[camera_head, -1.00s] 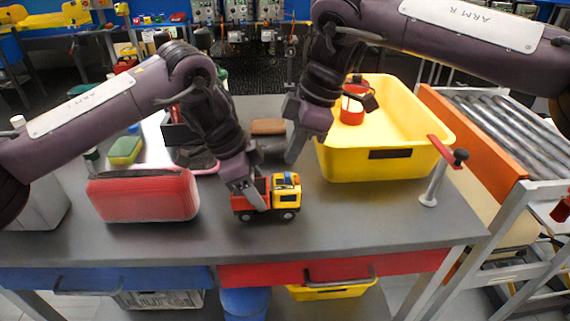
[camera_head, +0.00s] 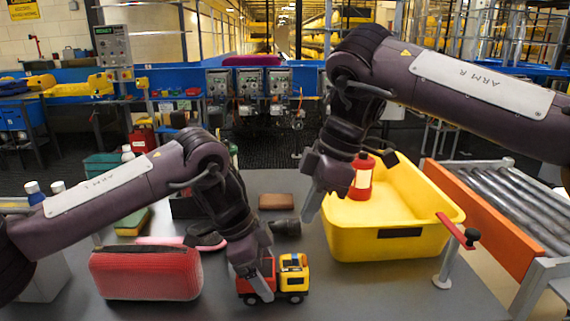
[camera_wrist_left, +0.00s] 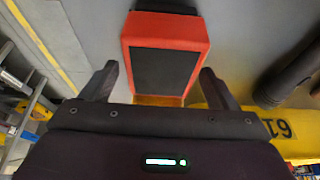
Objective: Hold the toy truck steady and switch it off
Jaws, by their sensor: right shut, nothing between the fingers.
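The toy truck has a yellow cab (camera_head: 294,279) and a red bed, and stands upright on the grey table near its front. My left gripper (camera_head: 262,284) is down at the truck's bed, one finger in front of its near side. In the left wrist view the gripper's open fingers (camera_wrist_left: 160,75) lie on either side of the red bed with its dark inside (camera_wrist_left: 163,54); contact is unclear. My right gripper (camera_head: 309,207) is shut and empty, in the air behind and right of the truck, left of the yellow bin. I cannot make out a switch.
A red case (camera_head: 146,273) lies left of the truck. The yellow bin (camera_head: 392,246), holding a red lantern-like object (camera_head: 362,178), stands to the right. A dark cylinder (camera_head: 286,227) and a brown block (camera_head: 276,201) lie behind.

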